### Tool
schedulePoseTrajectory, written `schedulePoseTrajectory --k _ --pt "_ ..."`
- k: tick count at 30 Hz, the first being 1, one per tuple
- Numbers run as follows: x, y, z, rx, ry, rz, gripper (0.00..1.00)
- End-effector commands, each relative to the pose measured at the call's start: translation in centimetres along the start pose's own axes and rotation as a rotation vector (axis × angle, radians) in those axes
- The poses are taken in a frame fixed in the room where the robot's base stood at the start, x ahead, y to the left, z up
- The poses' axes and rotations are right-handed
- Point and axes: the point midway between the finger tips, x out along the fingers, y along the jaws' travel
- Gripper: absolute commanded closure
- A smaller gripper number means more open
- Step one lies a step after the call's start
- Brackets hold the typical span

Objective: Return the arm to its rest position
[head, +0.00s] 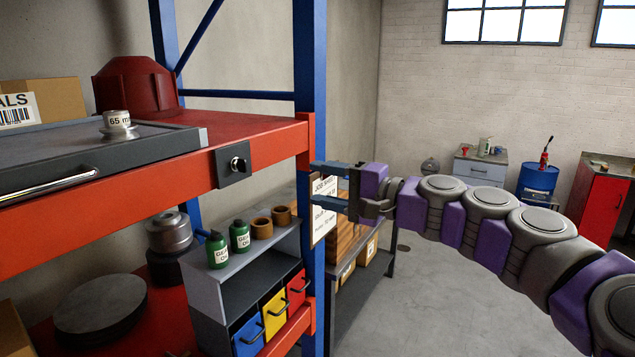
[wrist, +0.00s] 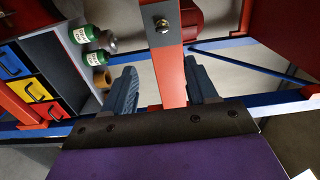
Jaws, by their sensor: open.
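My gripper (head: 330,184) is at the end of my purple and grey arm, which reaches in from the right in the head view. Its two blue-grey fingers point left, beside the blue upright of the shelf rack (head: 309,80). The fingers are apart with nothing between them. In the wrist view my gripper (wrist: 164,85) is also open, and an orange-red rack beam shows beyond the gap between its fingers. I cannot tell whether a finger touches the rack.
Below stand green bottles (head: 217,248), brown rings and coloured bins. A blue drum (head: 537,182) and red cabinet (head: 600,205) stand behind my arm. Floor (head: 440,290) is clear below my arm.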

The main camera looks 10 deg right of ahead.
Motion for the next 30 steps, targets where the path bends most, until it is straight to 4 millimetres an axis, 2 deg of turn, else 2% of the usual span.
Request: schedulePoseTrajectory --k 8,11,14,17,18,20,22,24,26,30 --pt "0.1 0.1 0.6 -0.009 -0.01 0.009 0.43" --pt "0.6 0.6 3.2 -0.055 -0.055 0.058 0.43" --pt "1.2 2.4 8.1 -0.145 -0.141 0.166 0.43" --pt "0.9 6.1 13.8 -0.256 -0.245 0.327 0.43" --pt "0.4 8.0 15.9 -0.297 -0.288 0.399 0.43" --pt "-0.7 11.1 18.5 -0.351 -0.344 0.512 0.43" --pt "-2.7 14.7 20.9 -0.407 -0.403 0.647 0.43" --pt "-5.3 18.5 22.8 -0.446 -0.458 0.789 0.43" --pt "-8.0 21.5 24.0 -0.468 -0.497 0.908 0.43" --pt "-15.2 27.3 25.9 -0.478 -0.574 1.178 0.43"
